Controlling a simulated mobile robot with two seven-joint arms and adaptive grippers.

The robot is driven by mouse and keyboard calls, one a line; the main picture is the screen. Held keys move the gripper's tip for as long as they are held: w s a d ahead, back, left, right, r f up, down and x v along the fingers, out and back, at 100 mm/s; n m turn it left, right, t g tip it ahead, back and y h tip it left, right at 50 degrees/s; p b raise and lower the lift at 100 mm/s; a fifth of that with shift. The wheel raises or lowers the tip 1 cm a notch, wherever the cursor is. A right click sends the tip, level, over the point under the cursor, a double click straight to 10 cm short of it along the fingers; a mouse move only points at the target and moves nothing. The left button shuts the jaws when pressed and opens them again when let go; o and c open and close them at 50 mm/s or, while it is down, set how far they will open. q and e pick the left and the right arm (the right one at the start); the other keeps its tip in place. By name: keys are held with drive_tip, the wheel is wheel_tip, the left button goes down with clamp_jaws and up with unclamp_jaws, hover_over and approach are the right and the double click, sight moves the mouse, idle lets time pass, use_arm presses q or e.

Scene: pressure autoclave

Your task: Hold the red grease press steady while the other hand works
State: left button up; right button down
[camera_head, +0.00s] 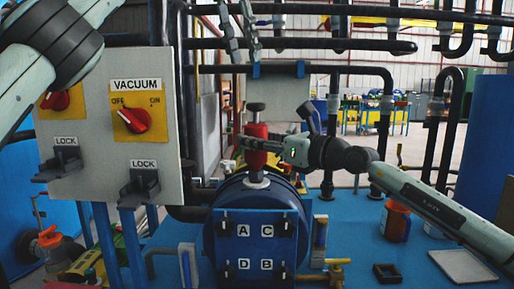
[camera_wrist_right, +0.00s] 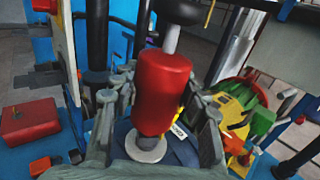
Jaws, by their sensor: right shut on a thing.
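The red grease press (camera_head: 257,132) stands upright on top of the blue round autoclave body (camera_head: 232,190), with a dark knob above it and a pale collar below. My right gripper (camera_head: 256,144) reaches in from the right and is shut around the press's red body. In the right wrist view, the red cylinder (camera_wrist_right: 163,92) stands between the grey fingers, with its dark cap above and a pale round base below. My left gripper (camera_head: 245,58) hangs at the top of the head view, above the press and apart from it. Its two fingers are parted, with nothing visible between them.
A grey panel (camera_head: 110,185) with VACUUM switch and LOCK levers stands at left. Dark pipes (camera_head: 300,45) cross behind. An orange-lidded jar (camera_head: 396,222), small black tray (camera_head: 387,273) and grey plate (camera_head: 463,266) lie on the blue surface at right, with bare room between.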

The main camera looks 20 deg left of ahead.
use_arm(q)
drive_tip(key=shift+m, duration=0.4)
drive_tip(key=c, duration=0.5)
drive_tip(key=shift+s+d+r+m, duration=0.1)
drive_tip(key=shift+r+m, duration=0.1)
drive_tip(key=shift+m, duration=0.4)
drive_tip(key=shift+c, duration=1.2)
drive_tip(key=m, duration=0.3)
drive_tip(key=r+m+t+y, duration=0.1)
drive_tip(key=shift+s+d+m, duration=0.3)
drive_tip(key=shift+s+m, duration=0.05)
drive_tip(key=shift+m, duration=0.05)
clamp_jaws()
drive_tip(key=s+d+m+t+y, duration=0.1)
drive_tip(key=m, duration=0.6)
drive_tip(key=s+d+r+m+t+y, duration=0.1)
drive_tip(key=m, duration=0.6)
drive_tip(key=s+d+m+t+y, duration=0.1)
drive_tip(key=s+m+t, duration=0.1)
drive_tip(key=m, duration=0.5)
drive_tip(key=shift+d+r, duration=0.15)
